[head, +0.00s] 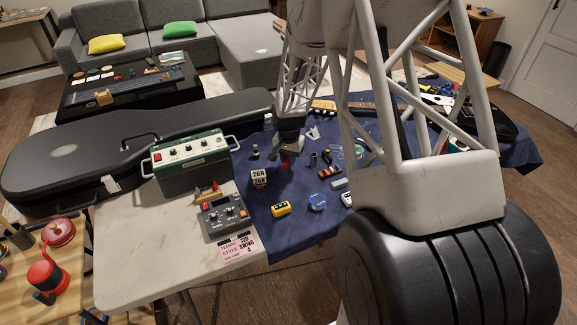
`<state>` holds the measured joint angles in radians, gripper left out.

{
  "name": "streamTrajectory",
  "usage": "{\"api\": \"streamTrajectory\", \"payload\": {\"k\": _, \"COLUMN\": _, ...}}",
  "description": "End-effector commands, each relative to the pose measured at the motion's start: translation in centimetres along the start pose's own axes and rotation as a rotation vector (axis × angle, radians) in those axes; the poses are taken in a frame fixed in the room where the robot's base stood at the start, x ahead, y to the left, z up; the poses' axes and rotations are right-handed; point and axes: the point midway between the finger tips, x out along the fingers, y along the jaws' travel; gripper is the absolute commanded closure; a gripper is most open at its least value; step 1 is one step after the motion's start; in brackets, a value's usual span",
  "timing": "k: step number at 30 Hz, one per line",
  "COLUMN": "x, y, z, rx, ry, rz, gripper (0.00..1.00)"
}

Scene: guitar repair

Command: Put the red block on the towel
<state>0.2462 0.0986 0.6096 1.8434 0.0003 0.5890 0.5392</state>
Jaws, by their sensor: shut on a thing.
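My gripper (288,153) points down over the dark blue cloth and is shut on a small red block (286,164). Only a little of the red block shows between and below the fingers. The dark blue cloth (285,232), the only towel-like thing I can make out, covers the right part of the table.
A white lettered block (259,178), a yellow box (281,209), a blue round item (317,201) and small parts lie on the cloth. A green amplifier (190,162), a grey pedal (224,216) and a black guitar case (70,165) stand left. My arm hides much of the right side.

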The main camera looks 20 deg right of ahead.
Motion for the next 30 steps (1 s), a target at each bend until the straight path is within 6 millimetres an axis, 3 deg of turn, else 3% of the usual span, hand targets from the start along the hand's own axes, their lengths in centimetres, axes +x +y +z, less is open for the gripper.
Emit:
{"api": "streamTrajectory", "payload": {"k": 10, "x": 3.2, "y": 0.0, "z": 0.0, "rx": 0.0, "ry": -0.002, "rz": 0.001, "gripper": 1.0}}
{"api": "streamTrajectory", "payload": {"k": 26, "x": 3.9, "y": 0.0, "z": 0.0, "rx": 0.0, "ry": 0.0, "rz": 0.0, "gripper": 1.0}}
{"api": "streamTrajectory", "payload": {"k": 27, "x": 3.9, "y": 0.0, "z": 0.0, "rx": 0.0, "ry": 0.0, "rz": 0.0, "gripper": 0.73}}
{"api": "streamTrajectory", "payload": {"k": 30, "x": 3.9, "y": 0.0, "z": 0.0, "rx": 0.0, "ry": 0.0, "rz": 0.0, "gripper": 0.58}}
